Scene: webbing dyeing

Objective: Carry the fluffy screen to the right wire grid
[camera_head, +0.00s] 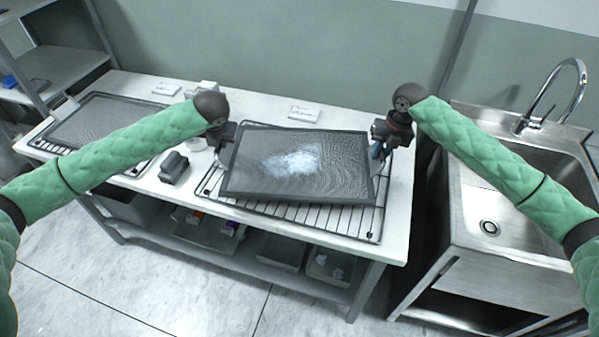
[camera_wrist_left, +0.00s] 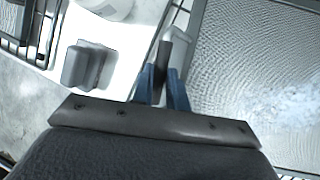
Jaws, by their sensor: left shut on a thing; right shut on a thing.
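The fluffy screen (camera_head: 260,180) is a dark-framed mesh panel with a patch of white fluff in its middle. It is over the right wire grid (camera_head: 330,218), slightly turned against it; I cannot tell whether it touches the bars. My left gripper (camera_head: 226,150) is at the screen's left edge, and in the left wrist view its blue fingers (camera_wrist_left: 162,88) are shut on the frame. The mesh and fluff (camera_wrist_left: 285,105) show to their right. My right gripper (camera_head: 379,153) is shut on the screen's right edge. The grid's back part is hidden under the screen.
Another dark screen (camera_head: 105,128) lies on a wire grid at the table's left. A dark grey block (camera_head: 174,167) stands between the grids. Small white labels (camera_head: 304,113) lie at the back. A steel sink (camera_head: 490,200) stands right of the table, with bins (camera_head: 280,250) below the tabletop.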

